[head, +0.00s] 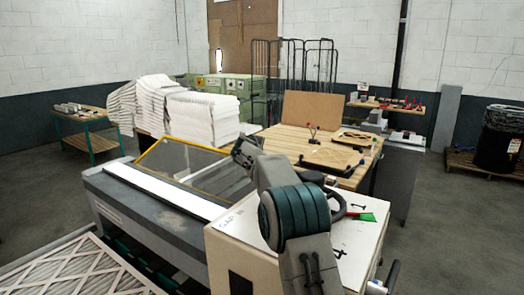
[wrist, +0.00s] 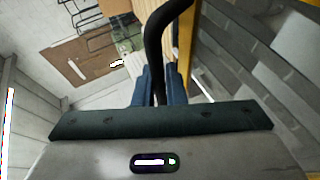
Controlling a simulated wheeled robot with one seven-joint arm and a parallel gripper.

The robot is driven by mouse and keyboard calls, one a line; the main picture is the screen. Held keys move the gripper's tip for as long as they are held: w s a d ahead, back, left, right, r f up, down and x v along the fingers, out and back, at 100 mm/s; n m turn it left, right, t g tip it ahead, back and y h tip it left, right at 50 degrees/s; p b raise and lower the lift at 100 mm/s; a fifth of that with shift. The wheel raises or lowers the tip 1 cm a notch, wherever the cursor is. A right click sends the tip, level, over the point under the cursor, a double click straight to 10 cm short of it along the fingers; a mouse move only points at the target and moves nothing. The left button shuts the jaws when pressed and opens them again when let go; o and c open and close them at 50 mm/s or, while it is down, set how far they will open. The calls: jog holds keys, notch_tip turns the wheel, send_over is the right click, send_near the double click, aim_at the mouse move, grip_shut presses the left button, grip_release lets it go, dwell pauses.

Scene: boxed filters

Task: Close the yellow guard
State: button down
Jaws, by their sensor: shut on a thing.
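The yellow guard (head: 178,160) is a yellow-framed, see-through panel on the long grey machine at the centre left of the head view. Its angle is hard to judge there. Its yellow frame edge (wrist: 193,50) runs down the upper right of the wrist view, beside the clear panel. A black curved handle (wrist: 160,45) passes between the blue fingers of my gripper (wrist: 157,88), which are shut on it. In the head view my arm covers the guard's right end, and the fingertips cannot be made out.
The grey machine (head: 150,215) has a white strip along its front. A pale cabinet (head: 235,245) stands at the front, partly behind my arm. White stacked filters (head: 203,118) and a wooden workbench (head: 290,140) stand behind. A pleated filter (head: 70,272) lies front left. Open floor shows at the right.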

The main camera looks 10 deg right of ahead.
jog(key=shift+a+f, duration=0.1)
jog(key=c, duration=1.5)
grip_release()
jog(key=b+v, duration=0.6)
jog(key=v, duration=0.8)
